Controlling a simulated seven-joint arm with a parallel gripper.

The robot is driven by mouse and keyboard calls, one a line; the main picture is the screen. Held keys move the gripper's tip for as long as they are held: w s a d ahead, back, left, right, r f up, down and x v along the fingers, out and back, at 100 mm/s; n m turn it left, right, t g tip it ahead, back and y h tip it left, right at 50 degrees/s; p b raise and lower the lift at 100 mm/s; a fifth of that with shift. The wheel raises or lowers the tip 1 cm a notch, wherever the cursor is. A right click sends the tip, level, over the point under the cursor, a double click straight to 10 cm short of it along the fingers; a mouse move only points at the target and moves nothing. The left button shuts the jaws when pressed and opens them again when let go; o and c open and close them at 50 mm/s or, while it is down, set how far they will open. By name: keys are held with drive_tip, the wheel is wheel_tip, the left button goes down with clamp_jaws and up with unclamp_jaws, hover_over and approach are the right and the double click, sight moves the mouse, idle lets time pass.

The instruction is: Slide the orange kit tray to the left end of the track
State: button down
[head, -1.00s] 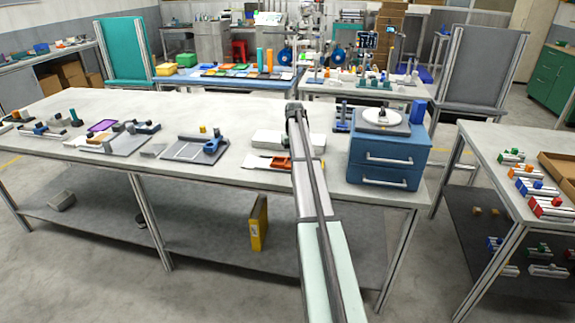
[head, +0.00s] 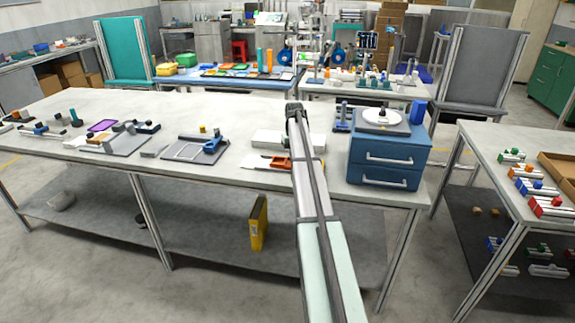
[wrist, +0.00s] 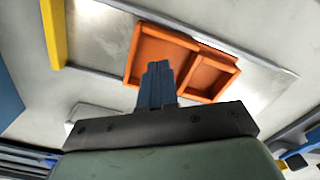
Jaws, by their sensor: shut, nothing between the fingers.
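The orange kit tray (wrist: 165,57) is in the upper middle of the wrist view. It has two open compartments, a larger one on the left and a smaller one on the right, and both look empty. It lies on a pale metal track (wrist: 100,40). My gripper (wrist: 158,68) has its blue-grey fingers shut together with nothing between them. The fingertips overlap the lower side of the tray's larger compartment in the picture. I cannot tell whether they touch it. In the head view my arm hides the gripper.
A blue drawer unit (head: 388,160) stands right of my arm on the grey table (head: 90,105) in the head view. Loose parts lie on the table's left half.

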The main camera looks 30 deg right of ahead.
drive_tip(key=shift+f, duration=1)
drive_tip(key=shift+s+f, duration=0.1)
drive_tip(key=shift+f, duration=0.1)
